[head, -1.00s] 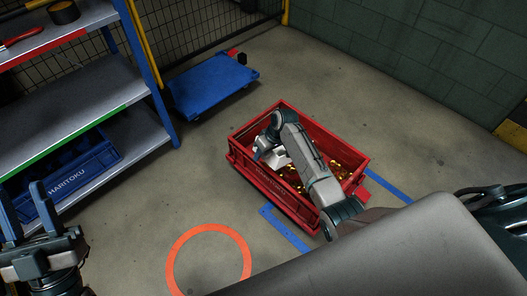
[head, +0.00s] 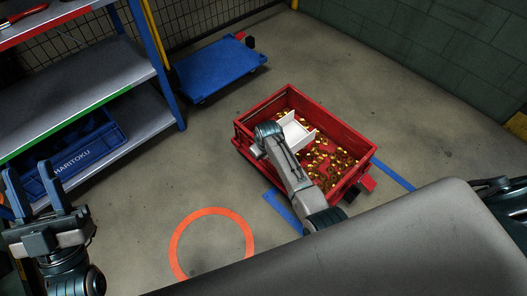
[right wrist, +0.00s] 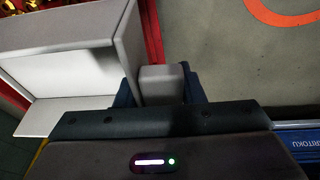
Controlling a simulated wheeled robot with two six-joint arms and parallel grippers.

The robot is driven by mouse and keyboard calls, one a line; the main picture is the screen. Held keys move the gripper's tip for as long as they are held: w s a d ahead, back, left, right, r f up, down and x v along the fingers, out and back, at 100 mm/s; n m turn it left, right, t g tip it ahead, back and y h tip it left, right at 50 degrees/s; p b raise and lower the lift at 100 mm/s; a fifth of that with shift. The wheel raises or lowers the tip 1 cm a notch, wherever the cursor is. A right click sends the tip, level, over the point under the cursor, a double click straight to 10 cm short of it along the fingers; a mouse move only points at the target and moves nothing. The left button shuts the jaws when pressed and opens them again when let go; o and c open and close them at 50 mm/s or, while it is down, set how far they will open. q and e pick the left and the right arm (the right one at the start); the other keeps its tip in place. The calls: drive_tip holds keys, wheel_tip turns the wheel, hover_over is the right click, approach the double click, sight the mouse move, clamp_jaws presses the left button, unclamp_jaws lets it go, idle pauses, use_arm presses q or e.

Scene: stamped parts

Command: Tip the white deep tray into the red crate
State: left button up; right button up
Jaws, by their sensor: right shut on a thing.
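The red crate (head: 340,191) stands on the floor at the centre of the head view, with many small brass-coloured parts (head: 322,158) spread on its bottom. The white deep tray (head: 297,134) is over the crate's left part and looks tilted; the inside that shows is bare. In the right wrist view the tray (right wrist: 75,75) is at the left, beside the fingers. My right gripper (right wrist: 160,85) is shut on the tray's grey grip block; in the head view my wrist hides its fingers. My left gripper (head: 30,182) is open and empty at the lower left.
A shelf rack (head: 85,82) with a blue crate (head: 80,150) stands at the left. A blue platform trolley (head: 220,70) is behind the red crate. An orange ring (head: 212,211) and blue tape (head: 285,210) mark the floor. Floor to the crate's right is clear.

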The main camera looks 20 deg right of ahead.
drive_tip(key=shift+r+p, duration=2.6)
drive_tip(key=shift+p, duration=0.3)
drive_tip(key=shift+f, duration=0.1)
